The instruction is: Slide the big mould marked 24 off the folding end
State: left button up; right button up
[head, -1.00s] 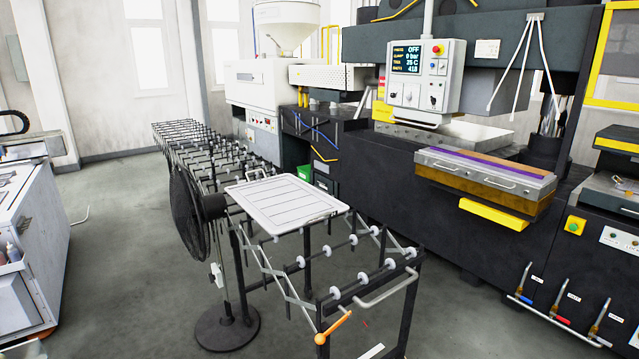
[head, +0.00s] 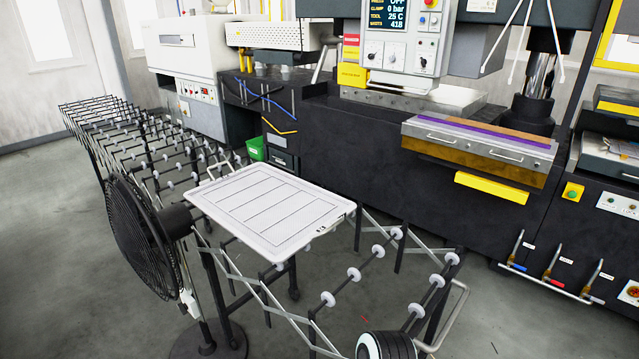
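A wide metal mould block (head: 478,148) with a grey upper half, a gold-brown lower half, front handles and a purple strip on top sits at the front of the dark press. I cannot read a number 24 on it or on anything else. The folding roller conveyor (head: 355,275) runs from the back left to the front middle, with white wheels on dark rods. A white ribbed tray (head: 268,207) lies flat on it, short of its near end. Neither gripper can be made out, and nothing is seen held.
A black standing fan (head: 135,236) stands against the conveyor's left side. A control panel (head: 400,40) hangs before the press. A yellow block (head: 492,193) juts out below the mould block. Grey floor (head: 45,275) is open at left.

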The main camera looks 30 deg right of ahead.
aim_at(277, 213)
jog(key=i+j+z, duration=0.1)
jog(key=i, duration=0.35)
jog(key=i+j+z, duration=0.1)
jog(key=i+j, duration=0.2)
jog(key=i, duration=0.15)
